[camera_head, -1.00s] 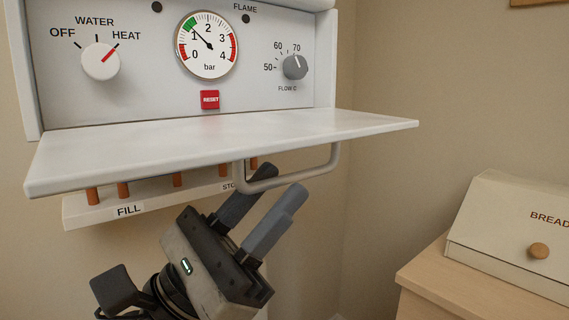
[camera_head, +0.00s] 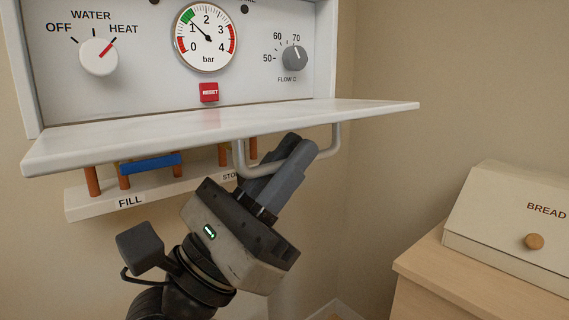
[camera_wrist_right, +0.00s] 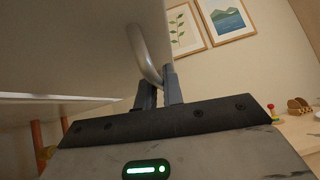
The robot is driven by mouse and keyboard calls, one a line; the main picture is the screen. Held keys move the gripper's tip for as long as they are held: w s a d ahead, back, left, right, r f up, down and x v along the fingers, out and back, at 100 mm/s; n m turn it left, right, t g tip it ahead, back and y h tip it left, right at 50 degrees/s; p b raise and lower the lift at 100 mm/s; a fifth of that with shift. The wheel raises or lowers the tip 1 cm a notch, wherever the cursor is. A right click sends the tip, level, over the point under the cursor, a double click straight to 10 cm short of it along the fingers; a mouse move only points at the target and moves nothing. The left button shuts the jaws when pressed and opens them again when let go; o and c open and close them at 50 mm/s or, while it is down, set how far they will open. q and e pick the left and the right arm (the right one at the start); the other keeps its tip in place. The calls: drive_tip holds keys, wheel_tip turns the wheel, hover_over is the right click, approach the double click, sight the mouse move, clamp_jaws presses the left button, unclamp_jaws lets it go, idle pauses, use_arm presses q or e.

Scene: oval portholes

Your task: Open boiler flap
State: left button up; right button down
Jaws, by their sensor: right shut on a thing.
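The white boiler flap (camera_head: 200,131) stands out roughly level from the boiler front, below the control panel, with the panel uncovered. Its grey bar handle (camera_head: 330,150) hangs from its underside. My right gripper (camera_head: 296,154) is below the flap, its two fingers shut on the handle. In the right wrist view the handle (camera_wrist_right: 142,50) runs down between the fingertips (camera_wrist_right: 159,88). The flap (camera_wrist_right: 70,45) fills the upper left there. My left gripper is in neither view.
The panel has a WATER knob (camera_head: 99,56), a gauge (camera_head: 206,36), a red reset button (camera_head: 209,92) and a flow knob (camera_head: 294,58). Below the flap are copper pipes, a blue lever (camera_head: 150,164) and a FILL strip (camera_head: 95,206). A bread box (camera_head: 505,215) stands on a wooden cabinet at right.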

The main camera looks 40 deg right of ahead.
drive_tip(key=shift+s+r+n+t+p, duration=0.1)
drive_tip(key=shift+r+n+t+p, duration=0.25)
drive_tip(key=shift+r+n+t, duration=0.55)
drive_tip(key=shift+f+n+t, duration=0.15)
drive_tip(key=shift+n+t, duration=0.35)
drive_tip(key=c, duration=1.5)
unclamp_jaws()
drive_tip(key=shift+c, duration=0.2)
drive_tip(key=shift+f, duration=0.1)
